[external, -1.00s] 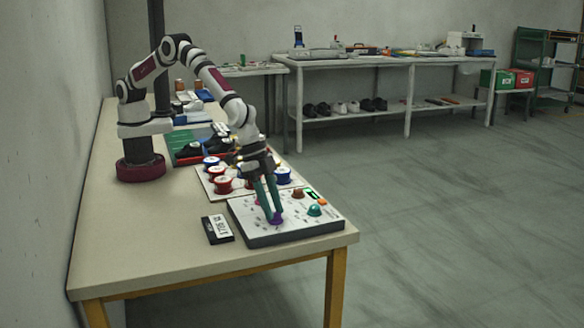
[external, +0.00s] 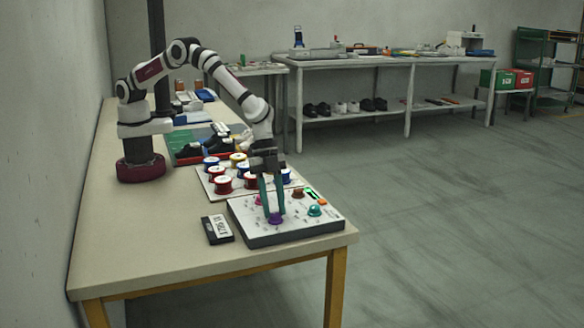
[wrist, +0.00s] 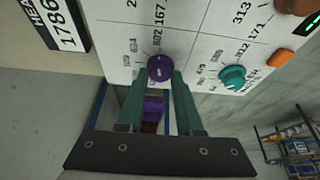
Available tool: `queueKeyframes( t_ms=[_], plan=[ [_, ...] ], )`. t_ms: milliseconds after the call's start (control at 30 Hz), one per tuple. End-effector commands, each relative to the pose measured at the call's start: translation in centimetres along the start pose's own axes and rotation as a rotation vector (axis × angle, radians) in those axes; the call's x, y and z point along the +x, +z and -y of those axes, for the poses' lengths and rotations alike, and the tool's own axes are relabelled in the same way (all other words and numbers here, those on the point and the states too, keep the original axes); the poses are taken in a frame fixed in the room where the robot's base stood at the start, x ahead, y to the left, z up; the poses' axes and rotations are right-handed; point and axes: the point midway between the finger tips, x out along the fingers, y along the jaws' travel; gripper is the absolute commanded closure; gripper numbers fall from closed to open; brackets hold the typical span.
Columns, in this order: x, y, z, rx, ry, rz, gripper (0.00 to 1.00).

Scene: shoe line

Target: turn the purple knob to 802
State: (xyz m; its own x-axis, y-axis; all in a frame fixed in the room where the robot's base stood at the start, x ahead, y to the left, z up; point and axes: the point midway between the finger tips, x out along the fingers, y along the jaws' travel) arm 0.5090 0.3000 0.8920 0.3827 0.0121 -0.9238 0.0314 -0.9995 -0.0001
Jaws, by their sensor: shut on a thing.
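The purple knob (external: 276,219) sits near the front edge of the white control panel (external: 250,231). In the wrist view the purple knob (wrist: 159,68) is between my fingertips, with printed numbers around it, among them 802 and 167. My gripper (external: 274,211) points down with its teal fingers on the knob; in the wrist view my gripper (wrist: 159,80) is shut on the knob's sides. I cannot clearly tell which number the knob points at.
A teal knob (external: 314,211), a brown-red knob (external: 298,194), an orange button (external: 322,202) and a green display (external: 312,194) share the panel. A black-and-white number sign (external: 218,229) lies left of it. Several thread spools (external: 222,184) stand behind.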

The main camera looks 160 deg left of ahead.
Motion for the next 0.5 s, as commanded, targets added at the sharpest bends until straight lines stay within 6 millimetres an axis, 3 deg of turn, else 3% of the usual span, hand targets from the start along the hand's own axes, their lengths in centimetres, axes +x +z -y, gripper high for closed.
queueKeyframes(
  t_ms=[367,400,500],
  plan=[
    [0.01,0.04,0.12,0.001,-0.001,0.000,1.00],
    [0.01,0.03,0.12,0.001,-0.001,0.000,0.60],
    [0.01,0.03,0.09,0.001,0.000,0.000,0.42]
  ],
)
